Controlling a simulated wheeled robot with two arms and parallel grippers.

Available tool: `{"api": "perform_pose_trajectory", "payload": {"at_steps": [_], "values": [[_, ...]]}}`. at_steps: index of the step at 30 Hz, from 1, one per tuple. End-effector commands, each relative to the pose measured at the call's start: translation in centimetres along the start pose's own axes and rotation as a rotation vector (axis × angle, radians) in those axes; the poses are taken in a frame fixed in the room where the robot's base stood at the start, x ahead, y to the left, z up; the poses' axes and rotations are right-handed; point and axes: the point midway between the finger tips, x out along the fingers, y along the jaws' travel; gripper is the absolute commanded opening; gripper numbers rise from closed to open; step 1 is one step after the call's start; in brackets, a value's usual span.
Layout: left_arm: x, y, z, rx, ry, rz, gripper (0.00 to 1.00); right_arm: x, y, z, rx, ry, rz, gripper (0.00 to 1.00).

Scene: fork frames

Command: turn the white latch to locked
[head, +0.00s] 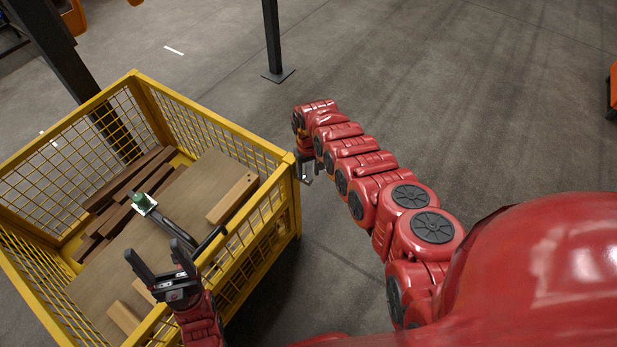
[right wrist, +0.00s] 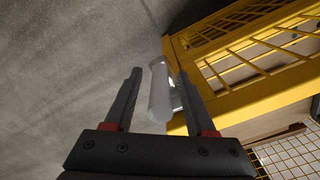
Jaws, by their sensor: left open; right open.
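The white latch (right wrist: 159,92) is a pale, rounded bar beside the yellow crate's corner in the right wrist view. My right gripper (right wrist: 160,76) is open, with one dark finger on each side of the latch. Whether either finger touches it, I cannot tell. In the head view my right gripper (head: 306,172) is at the crate's right corner, small and partly hidden by its own wrist, and the latch is hard to make out there. My left gripper (head: 155,254) is open and empty above the near part of the crate.
The yellow mesh crate (head: 222,121) holds a wooden board, a light block (head: 232,198) and several dark planks (head: 125,185). A dark bar with a green-topped white end (head: 143,203) lies over the board. A black post (head: 272,40) stands behind.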

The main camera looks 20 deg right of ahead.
Motion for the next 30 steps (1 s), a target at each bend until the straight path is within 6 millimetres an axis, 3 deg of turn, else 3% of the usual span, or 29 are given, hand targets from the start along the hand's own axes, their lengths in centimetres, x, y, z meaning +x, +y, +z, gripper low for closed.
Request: {"api": "perform_pose_trajectory", "payload": {"at_steps": [3, 12, 21, 30], "values": [[-0.75, 0.04, 0.12, 0.000, 0.000, 0.000, 0.71, 0.91, 0.03, -0.04, 0.001, 0.001, 0.000, 0.56], [-0.68, 0.03, 0.11, 0.000, 0.000, 0.000, 0.71, 0.87, 0.01, -0.05, 0.001, 0.001, -0.001, 0.56], [-0.68, 0.04, 0.11, 0.000, 0.000, 0.000, 0.71, 0.88, 0.02, -0.04, 0.001, 0.001, -0.001, 0.02], [-0.68, 0.03, 0.11, 0.000, 0.000, 0.000, 0.71, 0.89, 0.02, -0.03, 0.002, 0.001, -0.001, 0.00]]}}
